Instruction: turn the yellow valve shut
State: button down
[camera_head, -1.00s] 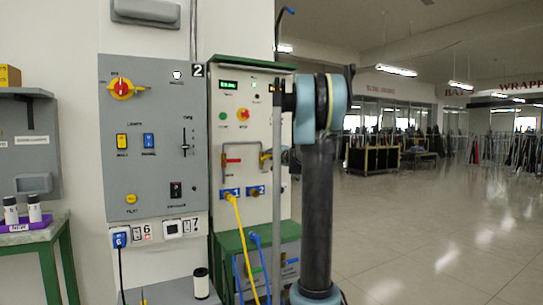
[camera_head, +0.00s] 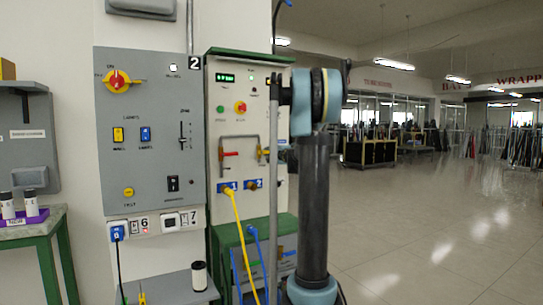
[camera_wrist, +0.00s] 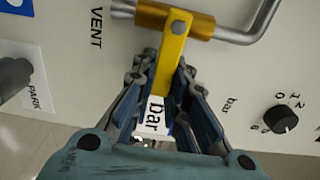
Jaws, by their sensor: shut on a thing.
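The yellow valve's lever (camera_wrist: 172,58) hangs from a brass valve body (camera_wrist: 153,16) on a bent grey pipe in the wrist view. My gripper (camera_wrist: 167,78) has its two dark fingers closed on either side of the lever, holding it. The lever's lower end runs down between the fingers, partly hidden. In the head view the yellow valve (camera_head: 261,155) shows on the pale panel at the right end of the pipe, just left of my arm. My gripper is mostly hidden there behind the arm.
A red valve (camera_head: 230,154) sits left of the yellow one. A black knob (camera_wrist: 280,118) is right of my gripper and a dark peg marked PARK (camera_wrist: 14,76) left. Yellow cable (camera_head: 240,235) hangs below. Open floor (camera_head: 430,220) lies to the right.

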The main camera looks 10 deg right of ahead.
jog(key=shift+d+f, duration=0.1)
jog(key=shift+d, duration=0.1)
jog(key=c, duration=1.6)
grip_release()
jog(key=shift+o, duration=0.2)
jog(key=v, duration=1.2)
jog(key=shift+a, duration=0.1)
